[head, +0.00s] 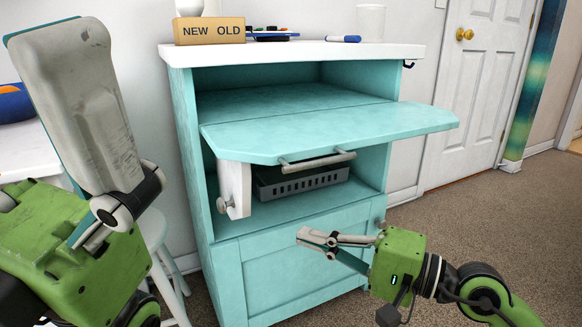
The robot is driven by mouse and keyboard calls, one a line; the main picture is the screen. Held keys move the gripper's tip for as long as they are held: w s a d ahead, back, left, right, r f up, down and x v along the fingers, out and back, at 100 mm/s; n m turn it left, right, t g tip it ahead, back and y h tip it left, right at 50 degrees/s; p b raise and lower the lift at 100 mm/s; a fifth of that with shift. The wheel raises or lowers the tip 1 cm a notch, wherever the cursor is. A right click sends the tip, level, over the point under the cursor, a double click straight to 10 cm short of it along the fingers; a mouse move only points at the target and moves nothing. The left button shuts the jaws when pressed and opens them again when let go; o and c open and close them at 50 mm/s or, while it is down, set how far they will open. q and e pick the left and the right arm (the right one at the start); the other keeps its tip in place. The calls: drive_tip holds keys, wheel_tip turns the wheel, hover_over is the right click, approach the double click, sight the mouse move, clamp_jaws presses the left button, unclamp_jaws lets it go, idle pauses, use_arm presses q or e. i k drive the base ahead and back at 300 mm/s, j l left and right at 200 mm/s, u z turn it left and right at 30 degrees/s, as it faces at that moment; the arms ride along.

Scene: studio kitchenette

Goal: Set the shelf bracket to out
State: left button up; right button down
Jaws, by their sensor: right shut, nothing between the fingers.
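The shelf bracket (235,187) is a white panel with a round grey knob low on its front edge. It stands at the left side of the turquoise cabinet, under the flap shelf (330,130), and sticks out past the cabinet's front. The flap is raised, roughly level, with a bar handle beneath its front edge; I cannot tell whether it touches the bracket. My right gripper (308,239) is shut and empty, in front of the lower door, right of and below the bracket knob. My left gripper (62,45) is close to the camera at left; its finger opening is hidden.
A grey basket (302,180) sits in the compartment below the flap. The lower door (300,275) is shut and has a knob at right. Carpet at right is clear.

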sight(234, 177)
drive_tip(key=k, duration=0.85)
